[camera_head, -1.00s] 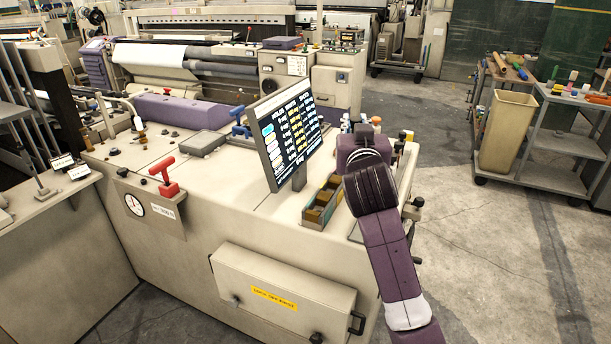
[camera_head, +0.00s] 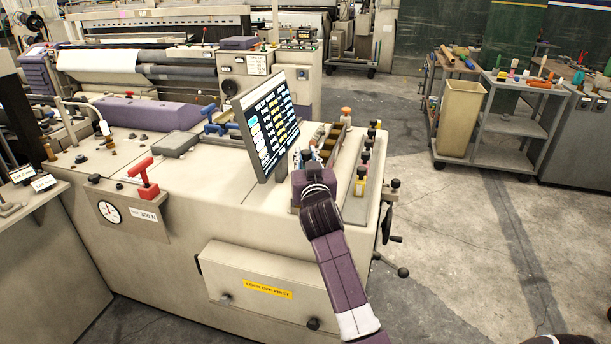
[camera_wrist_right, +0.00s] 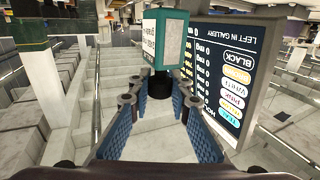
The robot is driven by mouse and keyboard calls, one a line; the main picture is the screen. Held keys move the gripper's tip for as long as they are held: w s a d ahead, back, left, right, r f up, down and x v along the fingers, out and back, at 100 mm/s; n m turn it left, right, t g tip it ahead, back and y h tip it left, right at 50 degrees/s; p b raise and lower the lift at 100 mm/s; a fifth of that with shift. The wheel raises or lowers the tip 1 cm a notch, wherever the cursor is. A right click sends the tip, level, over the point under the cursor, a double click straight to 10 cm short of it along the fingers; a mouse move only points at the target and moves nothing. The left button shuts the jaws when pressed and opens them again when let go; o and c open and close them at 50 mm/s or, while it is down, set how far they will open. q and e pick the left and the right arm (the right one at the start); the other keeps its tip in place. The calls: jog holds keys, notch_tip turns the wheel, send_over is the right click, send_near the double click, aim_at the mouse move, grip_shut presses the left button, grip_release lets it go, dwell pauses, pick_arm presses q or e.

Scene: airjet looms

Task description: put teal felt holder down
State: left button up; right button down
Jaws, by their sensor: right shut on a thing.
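The teal felt holder (camera_wrist_right: 168,42) shows in the right wrist view as a teal block with a white printed label and a dark cylindrical lower part. My right gripper (camera_wrist_right: 160,104) has its blue-padded fingers on either side of that dark part and is shut on it. In the head view, my right gripper (camera_head: 311,160) is over the machine top, just right of the monitor (camera_head: 265,128). My wrist hides most of its fingers and the holder there. I cannot tell how close the holder is to the surface. My left gripper is not in view.
The monitor (camera_wrist_right: 232,75) stands close to the held holder. A compartmented brown tray (camera_head: 328,146) and a strip with coloured knobs (camera_head: 364,168) lie beyond and right of my gripper. A red handle (camera_head: 146,180) stands at the left. Carts (camera_head: 500,120) stand farther right.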

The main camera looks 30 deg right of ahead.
jog(key=shift+f, duration=3)
jog(key=shift+f+b, duration=0.2)
jog(key=shift+b, duration=0.15)
jog(key=c, duration=1.8)
grip_release()
jog(key=shift+r, duration=0.25)
jog(key=shift+s+a+f, duration=0.1)
jog(key=shift+s+a, duration=0.05)
jog(key=shift+s, duration=0.05)
jog(key=v, duration=1.1)
jog(key=shift+s+b, duration=0.25)
jog(key=shift+b, duration=0.1)
